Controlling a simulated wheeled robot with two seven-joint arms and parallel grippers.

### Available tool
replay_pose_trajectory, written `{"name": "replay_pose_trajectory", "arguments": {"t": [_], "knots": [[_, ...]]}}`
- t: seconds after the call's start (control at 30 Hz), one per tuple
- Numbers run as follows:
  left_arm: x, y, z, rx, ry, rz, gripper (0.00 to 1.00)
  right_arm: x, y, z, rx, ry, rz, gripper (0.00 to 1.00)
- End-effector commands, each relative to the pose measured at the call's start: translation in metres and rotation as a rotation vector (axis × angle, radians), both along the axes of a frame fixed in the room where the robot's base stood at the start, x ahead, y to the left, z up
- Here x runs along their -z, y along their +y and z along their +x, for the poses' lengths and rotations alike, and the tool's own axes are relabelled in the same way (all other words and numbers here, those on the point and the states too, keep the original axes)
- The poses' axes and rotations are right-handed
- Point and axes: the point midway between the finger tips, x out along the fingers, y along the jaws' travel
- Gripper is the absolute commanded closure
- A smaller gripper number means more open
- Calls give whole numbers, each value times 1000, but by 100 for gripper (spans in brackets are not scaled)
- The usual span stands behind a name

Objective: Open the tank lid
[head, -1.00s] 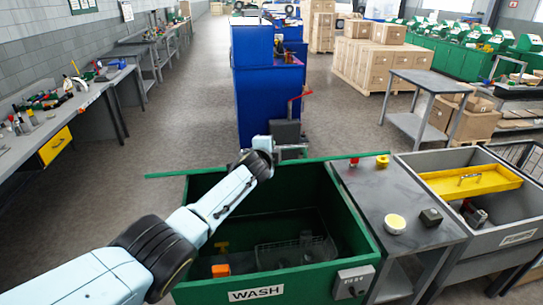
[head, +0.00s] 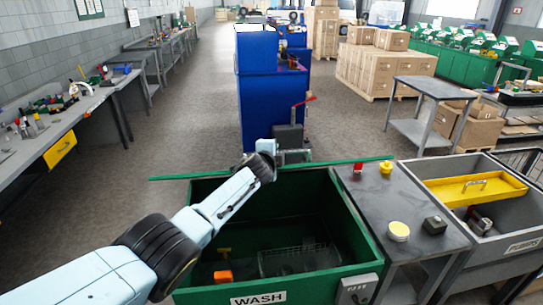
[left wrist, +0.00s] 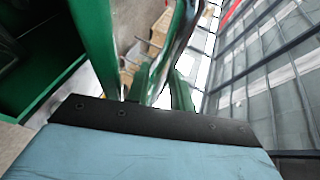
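The green wash tank (head: 358,225) stands in front of me, with a WASH label on its front. Its top is open and I see into its dark inside. The green lid (head: 330,164) shows as a thin strip, nearly edge-on, along the tank's back edge. My left arm reaches across the tank to the lid; my left gripper (head: 267,160) is at the strip, its fingertips hard to make out. In the left wrist view, the fingers (left wrist: 161,90) sit close together beside green parts; I cannot tell whether they grip anything. My right gripper is not in view.
Inside the tank are a wire basket (head: 300,258) and an orange block (head: 222,276). A grey side table (head: 420,205) with small yellow and red items adjoins it on the right, then a grey tank (head: 510,225) with a yellow tray. A blue machine (head: 270,100) stands behind.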

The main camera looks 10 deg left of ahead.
Motion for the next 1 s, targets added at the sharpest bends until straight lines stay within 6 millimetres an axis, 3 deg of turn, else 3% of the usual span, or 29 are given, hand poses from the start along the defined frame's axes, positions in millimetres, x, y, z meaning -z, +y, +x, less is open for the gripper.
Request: {"name": "replay_pose_trajectory", "arguments": {"t": [0.47, 1.0], "knots": [[-5, 4, -22, -2, -2, 0, 77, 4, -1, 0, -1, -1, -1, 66], [-22, 8, -79, 2, 0, 1, 77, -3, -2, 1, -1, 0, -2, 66]]}}
